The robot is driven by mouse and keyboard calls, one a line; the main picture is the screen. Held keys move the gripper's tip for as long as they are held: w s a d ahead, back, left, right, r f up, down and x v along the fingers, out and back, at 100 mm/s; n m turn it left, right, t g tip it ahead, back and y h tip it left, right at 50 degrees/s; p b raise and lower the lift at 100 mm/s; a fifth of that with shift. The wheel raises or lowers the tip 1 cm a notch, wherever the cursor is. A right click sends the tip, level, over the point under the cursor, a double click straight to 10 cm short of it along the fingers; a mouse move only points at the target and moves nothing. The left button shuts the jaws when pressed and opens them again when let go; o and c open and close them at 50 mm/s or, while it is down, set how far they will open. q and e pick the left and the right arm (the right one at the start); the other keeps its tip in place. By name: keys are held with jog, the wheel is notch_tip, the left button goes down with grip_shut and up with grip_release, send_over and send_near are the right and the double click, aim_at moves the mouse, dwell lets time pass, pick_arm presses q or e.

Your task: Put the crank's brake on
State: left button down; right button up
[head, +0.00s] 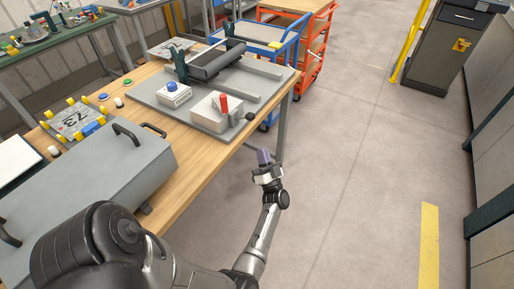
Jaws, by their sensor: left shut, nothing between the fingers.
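The panel bender's grey base plate (157,96) lies on the wooden table, with a dark roller (218,60) between dark upright supports. On its near right part stands a pale block (208,118) with a red upright handle (224,104), which looks like the brake lever. A dark round knob (249,116) on a short grey arm sticks out beside it, probably the crank. My left gripper (264,157) is shut and empty, over the floor beyond the table's right edge, below and right of the red handle and apart from it. My right gripper is not in view.
A white box with a blue button (173,88) stands left of the pale block. A large grey case (95,165) with black handles fills the near table. Blue (262,33) and orange (314,62) carts stand behind. The floor to the right is open.

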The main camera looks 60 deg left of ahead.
pick_arm(q)
jog(key=b+v, duration=0.1)
jog(key=v, duration=0.2)
jog(key=shift+d+f, duration=0.15)
jog(key=shift+d, duration=0.05)
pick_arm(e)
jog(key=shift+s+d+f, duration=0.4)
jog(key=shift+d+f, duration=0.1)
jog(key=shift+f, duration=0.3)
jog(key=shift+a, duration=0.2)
